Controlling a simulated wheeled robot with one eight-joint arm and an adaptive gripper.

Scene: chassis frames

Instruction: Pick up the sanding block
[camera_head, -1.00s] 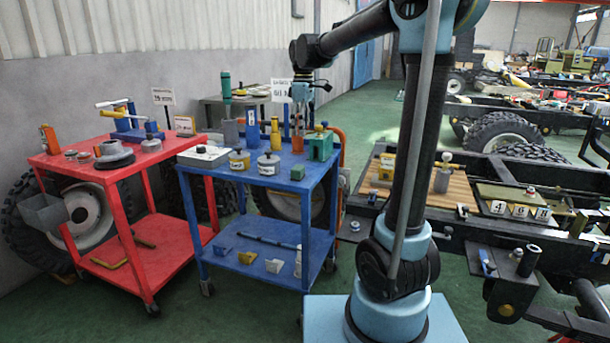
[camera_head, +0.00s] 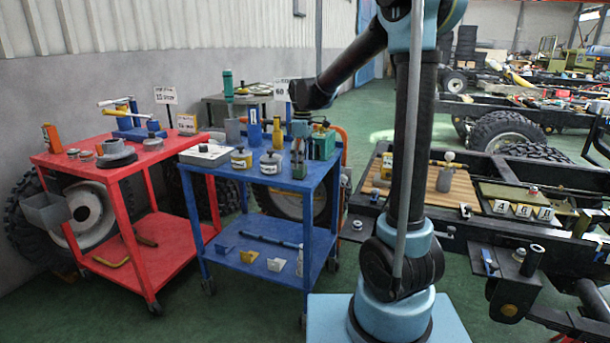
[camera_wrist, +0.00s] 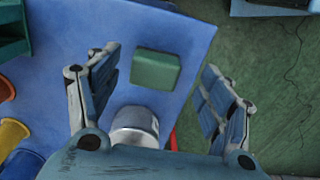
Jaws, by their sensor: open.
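The sanding block, which I take to be the small green block (camera_wrist: 156,69), lies on the blue cart's top near its edge. In the head view the block (camera_head: 298,173) is partly covered by my gripper. My gripper (camera_head: 299,156) points down just above it at the cart's front right corner. In the wrist view my gripper (camera_wrist: 160,72) is open and empty, its two fingers on either side of the block, with gaps on both sides. The block looks closer to the left finger. I cannot tell how far above it the fingertips are.
A green vise-like tool (camera_head: 322,145) stands close by on the blue cart (camera_head: 232,181). A red cart (camera_head: 85,174) stands at left.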

